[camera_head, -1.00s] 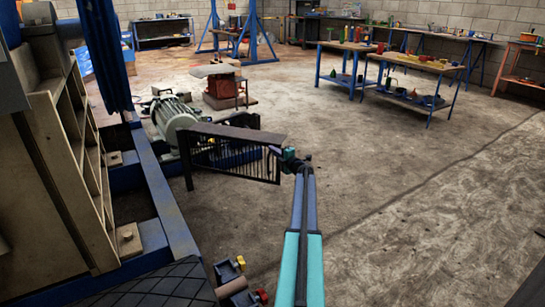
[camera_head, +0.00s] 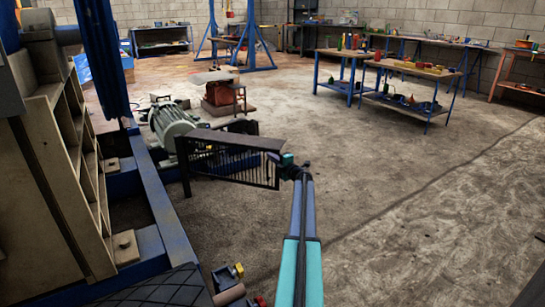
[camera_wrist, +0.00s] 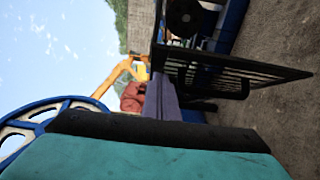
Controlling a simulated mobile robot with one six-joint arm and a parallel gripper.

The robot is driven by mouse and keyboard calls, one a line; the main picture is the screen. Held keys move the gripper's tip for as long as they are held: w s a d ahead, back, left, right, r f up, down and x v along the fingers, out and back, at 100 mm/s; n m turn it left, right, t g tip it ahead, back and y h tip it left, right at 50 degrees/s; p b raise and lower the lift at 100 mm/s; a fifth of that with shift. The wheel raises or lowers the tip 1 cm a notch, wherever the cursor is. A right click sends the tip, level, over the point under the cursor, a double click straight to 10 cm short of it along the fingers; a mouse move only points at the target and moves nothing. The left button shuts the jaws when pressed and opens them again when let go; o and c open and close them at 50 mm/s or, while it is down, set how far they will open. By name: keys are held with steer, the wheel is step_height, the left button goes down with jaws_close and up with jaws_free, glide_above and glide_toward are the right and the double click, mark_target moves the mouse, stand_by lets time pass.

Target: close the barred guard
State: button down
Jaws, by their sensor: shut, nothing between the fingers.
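The barred guard (camera_head: 230,162) is a dark panel with upright bars under a solid top strip. In the head view it stands out from the machine beside the green motor, swung away over the floor. In the wrist view the guard (camera_wrist: 245,68) runs across the upper right. My gripper (camera_head: 284,160) is shut and empty at the guard's right end. I cannot tell whether it touches the bars. The fingertips are small and dark in the head view and do not show clearly in the wrist view.
The green motor (camera_head: 172,123) with its pale pulley is behind the guard. The crusher's blue frame (camera_head: 163,205) and ribbed beige body (camera_head: 60,150) fill the left. Workbenches (camera_head: 430,70) stand at the back right. The concrete floor to the right is clear.

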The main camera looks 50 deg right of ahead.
steer(key=d+p+v, duration=0.1)
steer(key=p+v, duration=0.4)
steer(key=v, duration=0.6)
steer(key=shift+s+d, duration=0.25)
steer(key=shift+d, duration=0.05)
steer(key=shift+r, duration=0.1)
